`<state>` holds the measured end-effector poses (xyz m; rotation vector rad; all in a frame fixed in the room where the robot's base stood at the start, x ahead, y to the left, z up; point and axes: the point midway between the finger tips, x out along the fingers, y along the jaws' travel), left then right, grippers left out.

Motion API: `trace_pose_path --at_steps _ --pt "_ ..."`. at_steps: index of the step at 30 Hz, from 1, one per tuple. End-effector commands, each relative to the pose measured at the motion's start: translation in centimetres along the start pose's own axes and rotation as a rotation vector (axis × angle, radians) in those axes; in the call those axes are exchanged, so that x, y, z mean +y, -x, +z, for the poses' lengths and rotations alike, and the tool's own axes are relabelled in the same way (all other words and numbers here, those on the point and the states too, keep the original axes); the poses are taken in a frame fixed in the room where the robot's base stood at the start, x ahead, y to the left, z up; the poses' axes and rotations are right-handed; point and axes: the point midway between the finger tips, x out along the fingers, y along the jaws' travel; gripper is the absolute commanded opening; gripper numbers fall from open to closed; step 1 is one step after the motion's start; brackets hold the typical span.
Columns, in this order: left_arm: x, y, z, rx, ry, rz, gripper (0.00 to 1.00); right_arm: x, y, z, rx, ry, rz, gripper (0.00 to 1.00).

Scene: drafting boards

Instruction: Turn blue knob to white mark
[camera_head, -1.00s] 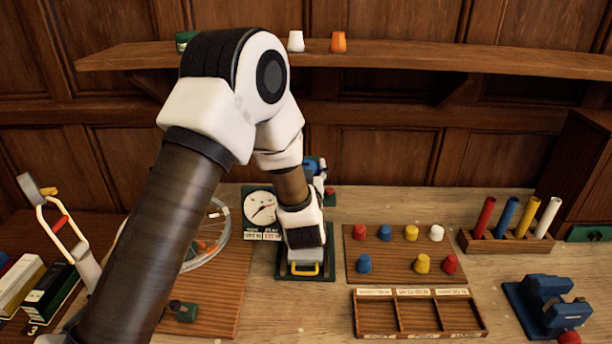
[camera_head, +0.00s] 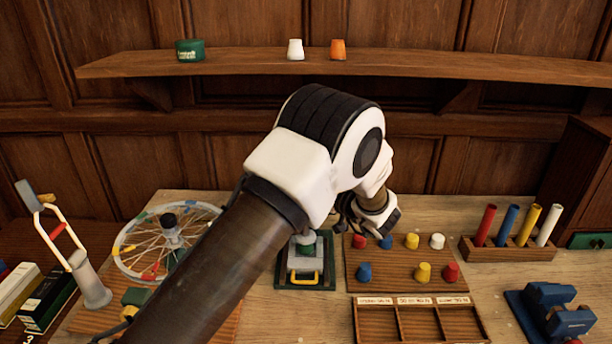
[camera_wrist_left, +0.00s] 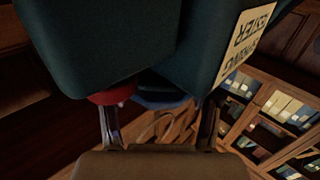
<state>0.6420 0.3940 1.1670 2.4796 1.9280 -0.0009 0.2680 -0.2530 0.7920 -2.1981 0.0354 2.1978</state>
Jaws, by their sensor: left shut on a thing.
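The knob sits under a dark green housing (camera_wrist_left: 205,55) with a cream label. A red part (camera_wrist_left: 110,95) is beside the left finger. I cannot make out the white mark. My arm hides the housing and the knob in the head view. My right gripper is not in view.
A green stand with a yellow handle (camera_head: 305,277) is close to my arm. The peg board (camera_head: 395,270) with coloured caps is to its right, a compartment tray (camera_head: 420,335) in front. A spoked wheel (camera_head: 150,235) stands left. A blue vise (camera_head: 545,310) is front right.

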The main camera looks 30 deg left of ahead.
Motion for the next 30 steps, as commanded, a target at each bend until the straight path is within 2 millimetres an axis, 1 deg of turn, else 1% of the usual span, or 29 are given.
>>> trace_pose_path --at_steps 16,17,18,19,27,30 --pt "-0.02 -0.03 0.01 0.001 -0.001 -0.029 0.29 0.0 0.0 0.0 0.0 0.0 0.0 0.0" --pt "-0.02 -0.03 0.0 0.001 -0.001 -0.029 0.71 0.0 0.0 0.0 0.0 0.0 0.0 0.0" --pt "-0.02 -0.03 0.0 0.001 -0.001 -0.029 0.85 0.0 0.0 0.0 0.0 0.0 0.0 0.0" --pt "-0.02 -0.03 0.0 0.001 -0.001 -0.029 0.89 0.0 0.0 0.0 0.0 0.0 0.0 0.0" --pt "-0.02 -0.03 -0.01 0.001 0.0 -0.029 0.89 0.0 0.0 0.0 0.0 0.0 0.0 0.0" --pt "0.04 0.43 -0.04 0.002 0.0 -0.027 0.89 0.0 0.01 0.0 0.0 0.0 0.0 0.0"
